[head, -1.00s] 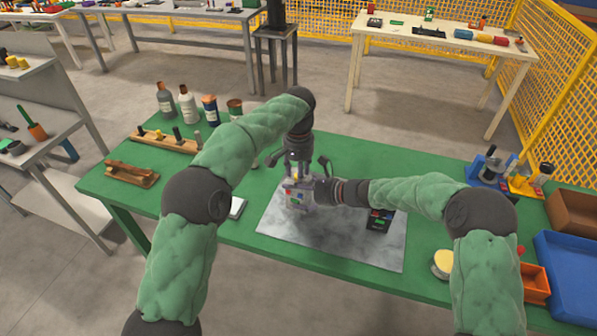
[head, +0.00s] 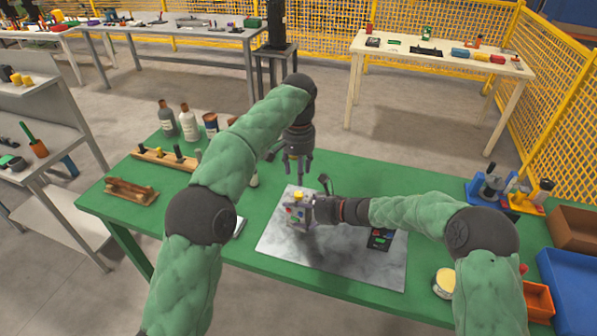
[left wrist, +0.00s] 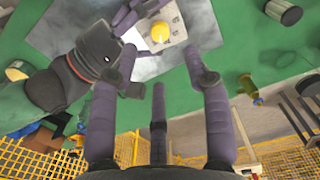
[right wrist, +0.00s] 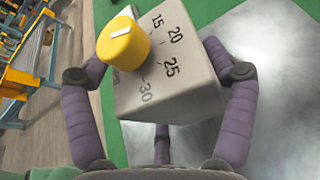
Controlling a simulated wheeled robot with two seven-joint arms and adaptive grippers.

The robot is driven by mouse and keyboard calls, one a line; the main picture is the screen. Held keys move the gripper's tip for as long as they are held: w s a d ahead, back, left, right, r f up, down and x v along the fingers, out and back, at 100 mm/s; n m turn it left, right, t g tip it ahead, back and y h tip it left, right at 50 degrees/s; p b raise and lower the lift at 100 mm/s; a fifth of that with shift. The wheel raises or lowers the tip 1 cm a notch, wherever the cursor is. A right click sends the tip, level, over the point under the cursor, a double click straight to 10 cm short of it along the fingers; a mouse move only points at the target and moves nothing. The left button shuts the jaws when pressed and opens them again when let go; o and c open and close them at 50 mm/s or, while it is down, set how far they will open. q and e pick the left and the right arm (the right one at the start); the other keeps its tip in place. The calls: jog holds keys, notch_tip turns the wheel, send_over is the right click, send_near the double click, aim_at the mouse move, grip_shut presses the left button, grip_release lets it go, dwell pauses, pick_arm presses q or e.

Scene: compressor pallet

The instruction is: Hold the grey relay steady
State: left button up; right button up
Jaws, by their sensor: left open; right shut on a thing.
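The grey relay (head: 294,213), a box with a yellow knob (head: 299,196) on top, is over the grey mat (head: 340,255). My right gripper (head: 311,209) is shut on it from the right. In the right wrist view the relay (right wrist: 182,75) fills the space between the purple fingers, with the knob and a scale of printed numbers facing the camera. My left gripper (head: 298,174) is open and empty, just above the relay and apart from it. In the left wrist view its spread fingers (left wrist: 155,75) show below the relay's knob (left wrist: 159,32).
A black device with a green display (head: 381,238) lies on the mat right of the relay. Bottles (head: 188,122) and a wooden rack (head: 165,157) stand at the back left of the green table. A tin (head: 446,283) and an orange bin (head: 538,301) are at the right.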

aim_at(299, 194)
pick_arm(q)
notch_tip(299, 194, down, 8)
jog(key=m, duration=1.4)
jog(key=shift+m, duration=0.4)
dwell(0.3)
grip_shut()
